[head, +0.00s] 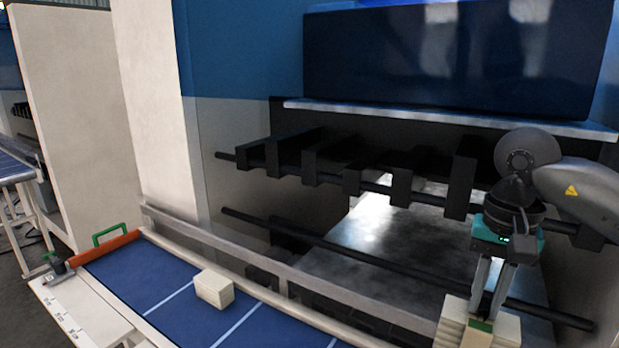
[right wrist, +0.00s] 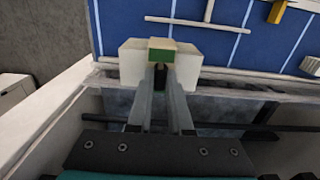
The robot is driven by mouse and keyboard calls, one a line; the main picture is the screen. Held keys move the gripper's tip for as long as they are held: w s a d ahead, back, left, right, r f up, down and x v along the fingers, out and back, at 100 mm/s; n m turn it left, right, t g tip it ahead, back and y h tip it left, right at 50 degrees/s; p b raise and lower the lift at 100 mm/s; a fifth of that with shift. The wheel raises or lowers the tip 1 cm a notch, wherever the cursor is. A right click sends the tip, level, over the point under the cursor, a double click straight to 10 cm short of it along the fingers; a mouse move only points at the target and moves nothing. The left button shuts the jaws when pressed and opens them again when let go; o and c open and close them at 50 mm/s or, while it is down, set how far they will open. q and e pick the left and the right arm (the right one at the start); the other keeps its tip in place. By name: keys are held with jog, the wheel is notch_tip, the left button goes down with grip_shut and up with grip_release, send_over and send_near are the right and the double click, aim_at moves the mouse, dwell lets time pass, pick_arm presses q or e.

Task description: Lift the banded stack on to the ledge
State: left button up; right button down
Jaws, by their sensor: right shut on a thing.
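The banded stack (head: 464,327) is cream with a green band, at the bottom right of the head view. My right gripper (head: 484,314) points down and is shut on it. In the right wrist view the stack (right wrist: 132,62) sits between the fingertips, its green band facing the camera. Its lower part is cut off in the head view, and I cannot tell whether it touches anything below. A pale ledge (head: 440,115) runs beneath a dark blue panel, above and behind the stack. My left gripper is not in view.
A loose cream block (head: 214,290) lies on the blue surface (head: 150,285) with white lines. An orange bar (head: 105,255) with a green handle (head: 118,232) lies across its far left end. Black brackets on dark rails (head: 400,190) and a metal side rail (head: 250,262) stand behind.

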jog(key=shift+s+a+b, duration=0.25)
jog(key=shift+s+a, duration=0.4)
jog(key=shift+s, duration=0.45)
jog(key=shift+s+a+b, duration=0.3)
jog(key=shift+s+a, duration=0.4)
jog(key=shift+s, duration=0.45)
jog(key=shift+s+a+b, duration=0.25)
jog(key=shift+s+a, duration=0.4)
jog(key=shift+s, duration=0.45)
jog(key=s+a+b, duration=0.1)
jog(key=s+a, duration=0.5)
jog(key=s, duration=0.4)
jog(key=shift+a, duration=0.15)
jog(key=shift+s, duration=0.15)
jog(key=s+a+b, duration=0.1)
jog(key=b, duration=0.1)
jog(key=s+a+b, duration=0.1)
jog(key=s+b, duration=0.1)
jog(key=s+a+b, duration=0.1)
jog(key=b, duration=0.1)
jog(key=shift+s, duration=0.4)
